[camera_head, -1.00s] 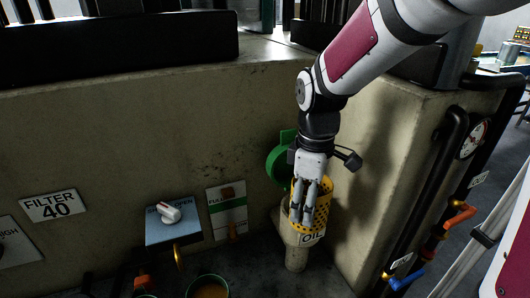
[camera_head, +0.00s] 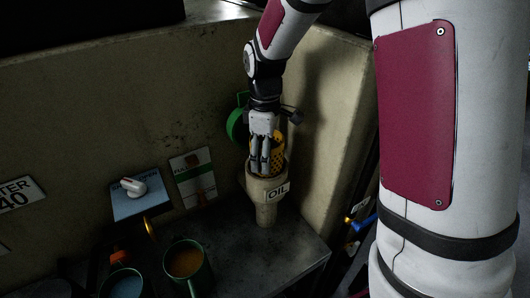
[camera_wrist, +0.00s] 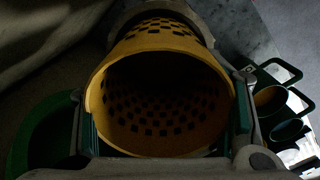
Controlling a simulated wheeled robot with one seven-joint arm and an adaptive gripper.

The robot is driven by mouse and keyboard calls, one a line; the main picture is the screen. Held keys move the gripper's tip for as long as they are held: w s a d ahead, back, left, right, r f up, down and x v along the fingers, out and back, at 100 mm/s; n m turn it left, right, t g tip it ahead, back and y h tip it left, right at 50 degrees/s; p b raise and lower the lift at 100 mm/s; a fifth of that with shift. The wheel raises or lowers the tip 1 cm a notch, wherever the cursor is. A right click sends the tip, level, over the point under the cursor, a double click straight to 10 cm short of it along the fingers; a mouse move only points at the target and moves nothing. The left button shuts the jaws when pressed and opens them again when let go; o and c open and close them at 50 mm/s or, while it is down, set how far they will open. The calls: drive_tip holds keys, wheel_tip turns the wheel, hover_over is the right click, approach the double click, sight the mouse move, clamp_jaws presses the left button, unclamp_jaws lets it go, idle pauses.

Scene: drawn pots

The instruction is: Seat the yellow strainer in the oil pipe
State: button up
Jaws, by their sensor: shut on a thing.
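The yellow strainer (camera_head: 281,154) is a perforated cup in the mouth of the oil pipe (camera_head: 266,207), a pale funnel-topped pipe marked OIL. Its lower part is hidden by the pipe's mouth, and its upper part stands above it. Whether it rests fully down inside I cannot tell. My gripper (camera_head: 262,165) points down and is shut on the strainer. In the wrist view the strainer's open rim (camera_wrist: 160,151) faces me, with a finger on each side. Part of the pipe's rim (camera_wrist: 204,24) shows beyond it.
A green round cap (camera_head: 236,125) is behind the pipe by the wall. Mugs with orange (camera_head: 187,265) and bluish (camera_head: 124,285) contents stand at front left. A blue panel with a white knob (camera_head: 133,187) and a green-white sign (camera_head: 193,175) are left. The wall is close behind.

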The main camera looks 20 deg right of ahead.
drive_tip(key=shift+f, duration=0.6)
drive_tip(key=o, duration=1.2)
drive_tip(key=shift+c, duration=0.2)
drive_tip(key=shift+r, duration=0.15)
wheel_tip(320, 180, up, 12)
drive_tip(key=b, duration=0.1)
drive_tip(key=s+r+m+t, duration=0.2)
drive_tip(key=s+m, duration=0.3)
drive_tip(key=s, duration=0.5)
drive_tip(key=s+r+m+t, duration=0.2)
drive_tip(key=s+m, duration=0.4)
drive_tip(key=s, duration=0.5)
drive_tip(key=shift+d+r+t, duration=0.25)
drive_tip(key=shift+r+t, duration=0.1)
drive_tip(key=shift+t, duration=0.35)
